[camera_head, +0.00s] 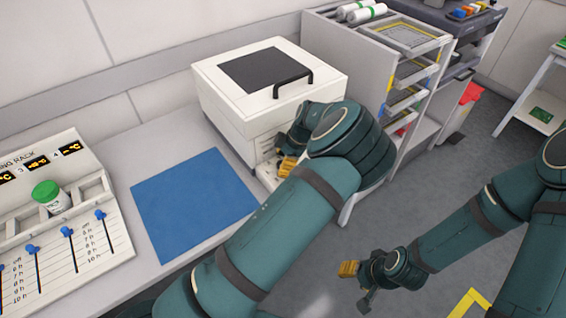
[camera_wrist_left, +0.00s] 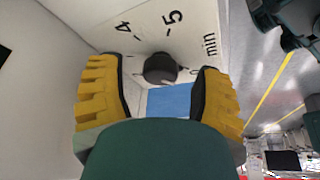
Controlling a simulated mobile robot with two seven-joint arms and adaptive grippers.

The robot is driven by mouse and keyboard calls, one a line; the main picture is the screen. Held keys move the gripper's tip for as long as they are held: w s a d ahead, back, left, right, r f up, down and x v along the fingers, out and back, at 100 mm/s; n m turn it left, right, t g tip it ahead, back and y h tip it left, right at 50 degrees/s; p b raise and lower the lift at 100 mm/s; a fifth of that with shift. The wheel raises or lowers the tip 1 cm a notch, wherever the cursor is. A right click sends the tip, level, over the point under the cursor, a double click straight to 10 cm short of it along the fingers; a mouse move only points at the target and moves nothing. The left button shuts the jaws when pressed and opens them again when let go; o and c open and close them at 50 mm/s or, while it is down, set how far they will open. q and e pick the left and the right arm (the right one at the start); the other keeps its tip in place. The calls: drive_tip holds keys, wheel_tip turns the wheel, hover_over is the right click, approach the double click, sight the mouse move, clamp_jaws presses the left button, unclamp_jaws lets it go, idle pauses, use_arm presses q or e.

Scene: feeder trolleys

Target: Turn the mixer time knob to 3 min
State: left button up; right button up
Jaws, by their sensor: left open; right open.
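The mixer (camera_head: 222,100) is a white box with a dark window and a black handle on its lid. Its time knob (camera_wrist_left: 160,68) is small, round and dark in the left wrist view, on a white panel printed with 4, 5 and "min". The knob's pointer direction cannot be made out. My left gripper (camera_head: 287,165) is at the mixer's front, and its arm hides the knob in the head view. Its yellow fingers (camera_wrist_left: 157,75) are open on either side of the knob, with a visible gap on each side. My right gripper (camera_head: 356,284) is open and empty over the floor.
A blue mat (camera_head: 193,203) lies on the counter left of the mixer. A rack (camera_head: 75,245) with blue sliders and a green-capped jar (camera_head: 47,195) stands further left. A tray trolley (camera_head: 345,60) is close at the mixer's right.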

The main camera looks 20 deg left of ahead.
use_arm(q)
clamp_jaws()
